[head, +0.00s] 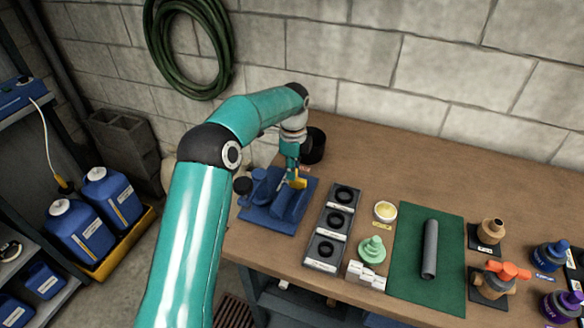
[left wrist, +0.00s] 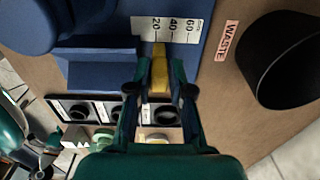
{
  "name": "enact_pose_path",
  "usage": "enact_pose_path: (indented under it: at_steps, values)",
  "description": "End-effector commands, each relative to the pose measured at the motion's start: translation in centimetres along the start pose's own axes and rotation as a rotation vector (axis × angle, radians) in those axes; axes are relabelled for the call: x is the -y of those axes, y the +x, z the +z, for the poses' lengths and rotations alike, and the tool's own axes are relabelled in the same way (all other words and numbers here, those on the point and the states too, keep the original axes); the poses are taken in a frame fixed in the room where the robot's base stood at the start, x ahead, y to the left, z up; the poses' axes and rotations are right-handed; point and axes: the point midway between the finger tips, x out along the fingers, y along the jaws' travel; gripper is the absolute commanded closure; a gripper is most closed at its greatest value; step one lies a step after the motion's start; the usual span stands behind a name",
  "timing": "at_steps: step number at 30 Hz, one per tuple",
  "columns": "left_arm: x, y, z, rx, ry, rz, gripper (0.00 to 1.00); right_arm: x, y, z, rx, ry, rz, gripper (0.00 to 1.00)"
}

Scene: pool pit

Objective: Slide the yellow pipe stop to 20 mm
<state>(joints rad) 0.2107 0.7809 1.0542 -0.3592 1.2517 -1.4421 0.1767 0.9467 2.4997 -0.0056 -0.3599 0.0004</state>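The yellow pipe stop (left wrist: 160,72) sits on the blue gauge block (head: 268,217), beside a white scale (left wrist: 172,28) marked 20, 40 and 60. In the left wrist view it lies below the numerals, near the 20 to 40 stretch; I cannot read its exact setting. My left gripper (head: 295,180) is down at the block, with its fingers (left wrist: 161,78) on both sides of the stop and seemingly closed on it. The stop also shows in the head view (head: 300,183). Part of my right arm seems to show at the left wrist view's lower left; its fingers are unclear.
A black waste bin (left wrist: 290,60) stands behind the block. A tray of black rings (head: 322,252) lies to its right, then a mint-green fitting (head: 372,249) and a green mat (head: 405,270) with a grey pipe (head: 430,250). The bench back is clear.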

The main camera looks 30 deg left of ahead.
Motion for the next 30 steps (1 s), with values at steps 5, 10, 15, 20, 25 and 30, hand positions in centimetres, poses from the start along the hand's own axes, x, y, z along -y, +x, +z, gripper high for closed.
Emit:
enact_pose_path:
  at_steps: [5, 10, 15, 20, 25, 30]
  values:
    - [0.1, 0.0, -0.1, 0.001, 0.003, -0.001, 0.57, 0.0, 0.0, -0.1, -0.001, 0.000, 0.000, 0.43]
    - [0.1, 0.0, -0.1, 0.001, 0.003, -0.001, 0.57, 0.0, 0.0, -0.1, -0.001, 0.000, 0.000, 0.43]
    - [0.1, -0.6, -0.1, 0.002, 0.002, -0.003, 0.57, 0.0, -0.1, -0.1, -0.002, 0.000, 0.000, 0.43]
    - [0.2, -2.6, -0.1, 0.001, 0.002, -0.005, 0.57, 0.0, -0.1, -0.1, -0.001, 0.000, 0.000, 0.43]
    - [0.2, -6.0, -0.1, 0.001, 0.002, -0.007, 0.57, 0.0, -0.1, -0.1, -0.001, 0.000, 0.000, 0.43]
    - [0.2, -9.4, -0.2, 0.001, 0.003, -0.004, 0.57, 0.0, 0.0, -0.1, -0.001, 0.000, 0.000, 0.43]
